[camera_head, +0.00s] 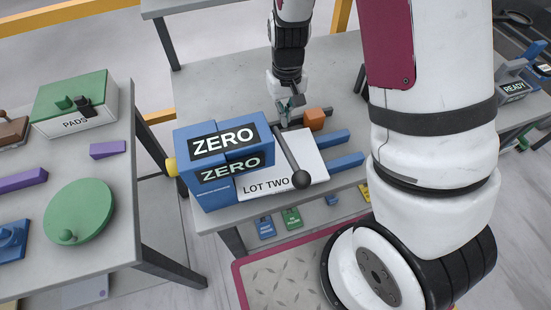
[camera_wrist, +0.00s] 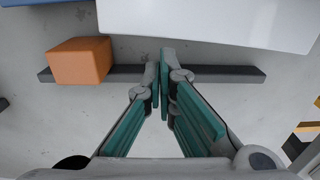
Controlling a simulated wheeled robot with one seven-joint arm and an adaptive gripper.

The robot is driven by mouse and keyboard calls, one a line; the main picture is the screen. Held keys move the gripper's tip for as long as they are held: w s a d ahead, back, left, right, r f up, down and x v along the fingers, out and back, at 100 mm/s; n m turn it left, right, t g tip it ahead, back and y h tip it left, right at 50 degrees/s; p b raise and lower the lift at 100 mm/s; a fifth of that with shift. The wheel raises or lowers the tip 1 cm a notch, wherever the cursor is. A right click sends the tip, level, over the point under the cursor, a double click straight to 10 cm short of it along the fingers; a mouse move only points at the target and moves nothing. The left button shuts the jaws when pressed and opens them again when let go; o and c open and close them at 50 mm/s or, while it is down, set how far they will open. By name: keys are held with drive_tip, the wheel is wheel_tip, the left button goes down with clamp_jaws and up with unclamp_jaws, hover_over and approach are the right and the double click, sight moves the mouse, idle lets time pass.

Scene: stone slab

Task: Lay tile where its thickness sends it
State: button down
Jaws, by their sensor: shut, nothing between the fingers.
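My gripper (camera_head: 291,103) is over the grey slab, behind a blue box marked ZERO (camera_head: 222,160) and its white plate marked LOT TWO (camera_head: 305,165). In the wrist view my gripper's fingertips (camera_wrist: 164,62) are together and empty, in front of a dark strip (camera_wrist: 215,74) lying on the slab. An orange block (camera_head: 314,119) sits right of the gripper; in the wrist view it is at the left (camera_wrist: 80,62), apart from the fingers. A lever with a black knob (camera_head: 300,179) crosses the white plate. I cannot tell which thing is the tile.
Two blue bars (camera_head: 346,161) extend right of the plate. The left table holds a green PADS box (camera_head: 75,105), a green disc (camera_head: 80,218) and purple pieces (camera_head: 108,149). A device marked READY (camera_head: 514,88) is at the right. My arm hides much of the right side.

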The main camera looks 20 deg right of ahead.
drive_tip(key=shift+f+b, duration=0.65)
drive_tip(key=shift+f, duration=0.8)
drive_tip(key=shift+s+f, duration=0.2)
drive_tip(key=shift+f, duration=0.3)
drive_tip(key=shift+s+b, duration=0.1)
drive_tip(key=shift+b, duration=0.2)
drive_tip(key=shift+s+f, duration=0.1)
drive_tip(key=shift+s, duration=0.1)
drive_tip(key=shift+w, duration=0.6)
drive_tip(key=shift+w+d+r+p, duration=0.1)
drive_tip(key=shift+w+r+p, duration=0.15)
drive_tip(key=shift+r, duration=0.2)
drive_tip(key=shift+w+r+p, duration=0.2)
drive_tip(key=shift+r+p, duration=0.05)
drive_tip(key=shift+r, duration=0.15)
wheel_tip(320, 180, up, 8)
drive_tip(key=p, duration=0.3)
drive_tip(key=shift+s+f+p, duration=0.15)
drive_tip(key=shift+f+p, duration=0.1)
drive_tip(key=shift+p, duration=0.15)
